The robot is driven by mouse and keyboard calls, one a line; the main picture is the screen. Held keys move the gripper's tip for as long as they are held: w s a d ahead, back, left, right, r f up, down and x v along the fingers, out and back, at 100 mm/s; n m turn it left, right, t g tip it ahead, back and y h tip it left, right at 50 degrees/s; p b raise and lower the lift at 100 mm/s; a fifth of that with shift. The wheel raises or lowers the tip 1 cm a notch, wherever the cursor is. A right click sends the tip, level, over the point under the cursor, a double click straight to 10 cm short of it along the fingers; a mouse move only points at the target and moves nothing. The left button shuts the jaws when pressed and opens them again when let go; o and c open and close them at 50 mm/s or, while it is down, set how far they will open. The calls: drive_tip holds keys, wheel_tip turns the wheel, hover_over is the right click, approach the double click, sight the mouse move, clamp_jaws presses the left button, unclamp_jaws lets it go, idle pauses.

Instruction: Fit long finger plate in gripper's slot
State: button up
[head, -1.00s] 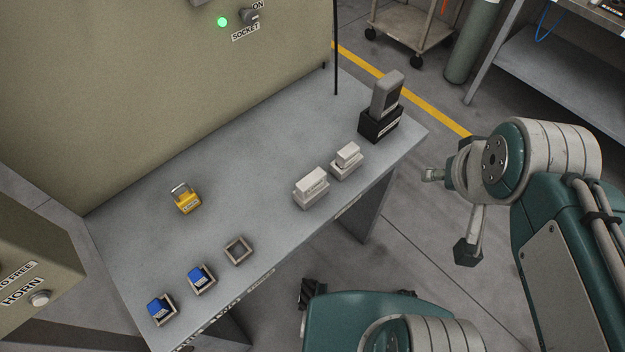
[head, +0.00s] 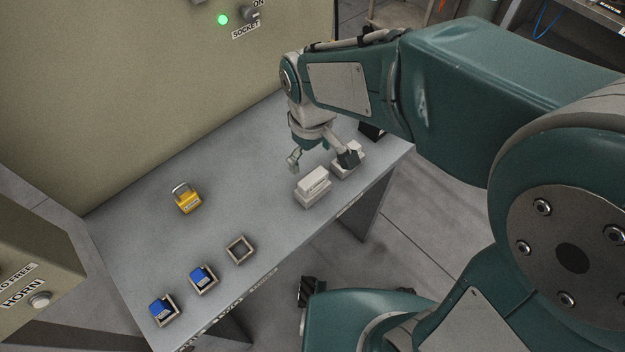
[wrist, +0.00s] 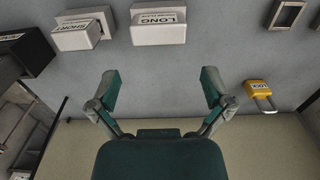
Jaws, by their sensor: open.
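The long finger plate (head: 314,180) is a white block in a pale holder on the grey table. In the wrist view, the plate marked LONG (wrist: 160,15) is at top centre, beyond my fingertips. My gripper (head: 320,160) is above the table, beside the long plate and towards the back. It also shows in the wrist view (wrist: 160,86), its two green-tipped fingers spread wide with nothing between them. The short plate (wrist: 76,37) sits in its own holder to the left; in the head view a finger partly covers it. I cannot make out the gripper's slot.
A yellow padlock (head: 187,200) lies on the table (head: 150,245). An empty square holder (head: 240,250) and two blue-filled ones, including one at the front left (head: 162,309), line the front edge. A black holder (wrist: 22,50) stands beyond the short plate. A beige cabinet (head: 130,90) backs the table.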

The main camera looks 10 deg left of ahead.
sight(313, 176)
drive_tip(key=shift+d, duration=0.15)
drive_tip(key=shift+f, duration=4.45)
drive_tip(key=c, duration=0.9)
drive_tip(key=shift+r, duration=3.05)
